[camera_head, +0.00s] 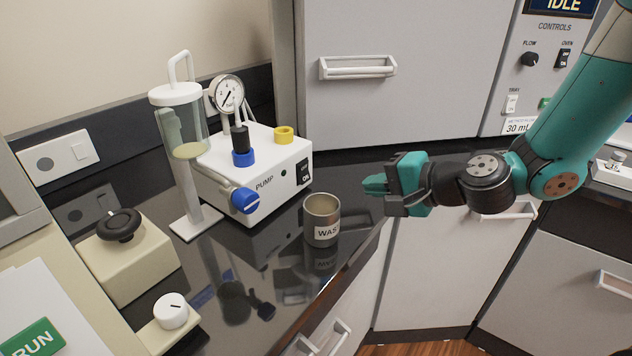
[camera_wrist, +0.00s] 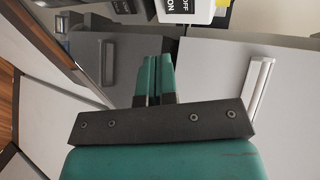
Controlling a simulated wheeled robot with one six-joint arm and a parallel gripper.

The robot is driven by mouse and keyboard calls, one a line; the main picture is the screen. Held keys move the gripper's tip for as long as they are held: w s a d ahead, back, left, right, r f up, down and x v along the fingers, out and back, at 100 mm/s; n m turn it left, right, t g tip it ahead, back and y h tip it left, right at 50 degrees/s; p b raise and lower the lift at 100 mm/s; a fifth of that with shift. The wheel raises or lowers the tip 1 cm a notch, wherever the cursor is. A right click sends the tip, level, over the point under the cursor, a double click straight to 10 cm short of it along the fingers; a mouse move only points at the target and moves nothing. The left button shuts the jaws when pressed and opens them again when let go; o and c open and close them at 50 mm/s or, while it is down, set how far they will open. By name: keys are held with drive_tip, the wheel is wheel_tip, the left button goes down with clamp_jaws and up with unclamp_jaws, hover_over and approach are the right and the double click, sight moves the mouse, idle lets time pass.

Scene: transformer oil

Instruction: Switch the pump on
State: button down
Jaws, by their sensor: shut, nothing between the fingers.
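The white pump (camera_head: 255,165) stands on the black counter, with a "PUMP" label, blue and yellow fittings and a round gauge on top. Its black rocker switch (camera_head: 304,172), marked OFF and ON, is on the right of the front face. In the wrist view the same switch (camera_wrist: 184,6) shows at the top edge, partly cut off. My gripper (camera_head: 374,185) is shut and empty, to the right of the pump and apart from it, pointing left toward it. The shut fingers (camera_wrist: 154,78) also show in the wrist view, well below the switch. The rocker's position is too small to tell.
A metal waste cup (camera_head: 321,220) stands on the counter between the pump and my gripper, near the counter edge. A glass cylinder (camera_head: 182,140) stands left of the pump. A black knob (camera_head: 119,224) and a white dial (camera_head: 171,310) are at lower left.

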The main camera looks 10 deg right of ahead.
sight(306, 181)
drive_tip(key=p+x, duration=0.1)
drive_tip(key=x, duration=0.3)
drive_tip(key=p+x, duration=0.1)
drive_tip(key=x, duration=0.4)
drive_tip(key=r+p+x, duration=0.1)
drive_tip(key=x, duration=0.3)
drive_tip(key=shift+w+a+f+p, duration=0.2)
drive_tip(key=shift+w+a+p, duration=0.15)
drive_tip(key=shift+w+a, duration=0.1)
drive_tip(key=shift+a, duration=0.1)
